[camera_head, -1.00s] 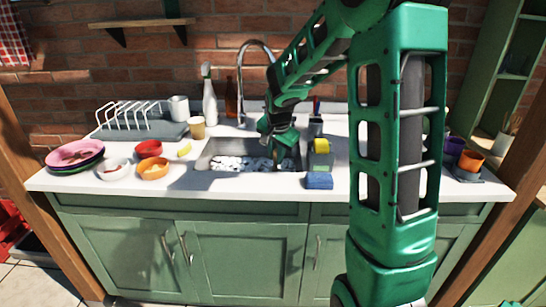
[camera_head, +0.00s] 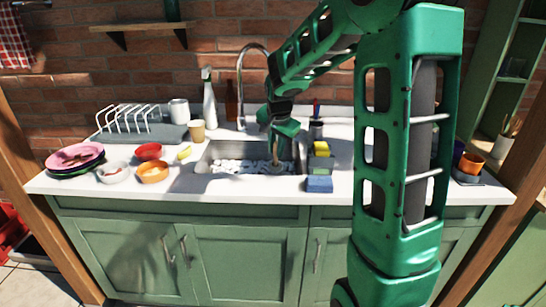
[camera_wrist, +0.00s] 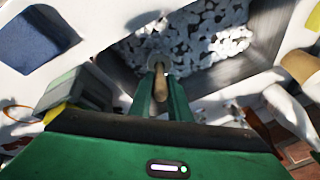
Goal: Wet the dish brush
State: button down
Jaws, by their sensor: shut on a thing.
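My gripper (camera_head: 277,143) is above the right part of the sink (camera_head: 214,153), pointing down. In the wrist view my gripper (camera_wrist: 160,92) is shut on the wooden handle of the dish brush (camera_wrist: 160,86). The brush (camera_head: 275,156) hangs below the fingers in the head view; its head lies over the basin. The basin holds white foam or suds (camera_wrist: 190,38). I cannot tell whether the brush head touches the suds. The curved metal faucet (camera_head: 240,85) rises behind the sink.
A blue sponge block (camera_head: 319,184) and a grey caddy with a yellow sponge (camera_head: 321,149) stand right of the sink. Left are bowls (camera_head: 153,171), pink and dark plates (camera_head: 75,155), a dish rack (camera_head: 135,120) and a tan cup (camera_head: 197,131). A spray bottle (camera_head: 209,105) stands behind.

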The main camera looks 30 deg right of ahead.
jog(key=shift+r, duration=5.55)
jog(key=shift+s, duration=0.1)
